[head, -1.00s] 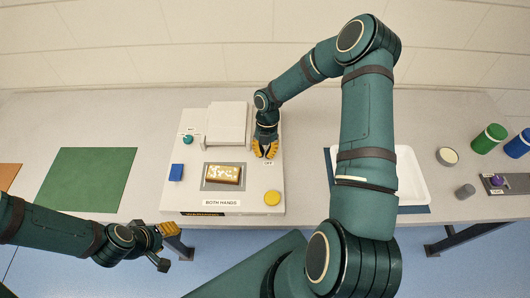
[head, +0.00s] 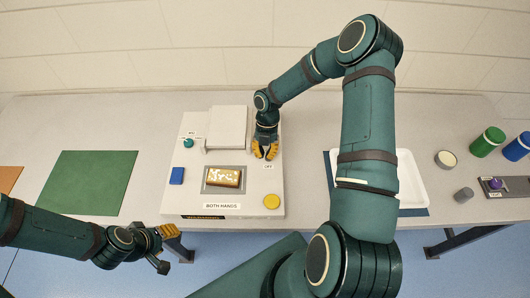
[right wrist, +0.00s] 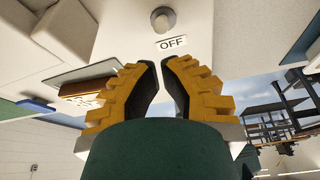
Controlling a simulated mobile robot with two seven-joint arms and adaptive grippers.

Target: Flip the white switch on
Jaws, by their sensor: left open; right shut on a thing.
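The white switch (right wrist: 163,20) shows in the right wrist view as a small rounded pale knob on the press's panel, beside a label reading OFF (right wrist: 171,43). In the head view that label (head: 268,167) shows just in front of my right gripper (head: 265,152), which hides the switch. In the right wrist view my right gripper (right wrist: 161,66) has its yellow fingertips close together, a little short of the knob. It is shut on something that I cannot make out. My left gripper (head: 172,249) is open and empty, in front of the table's front edge.
The press (head: 190,205) carries a teal knob (head: 188,143), a blue block (head: 177,176), a badge piece (head: 223,177) and a yellow button (head: 271,201). A green mat (head: 90,182) lies left. A white tray (head: 411,185) stands right, partly behind my arm.

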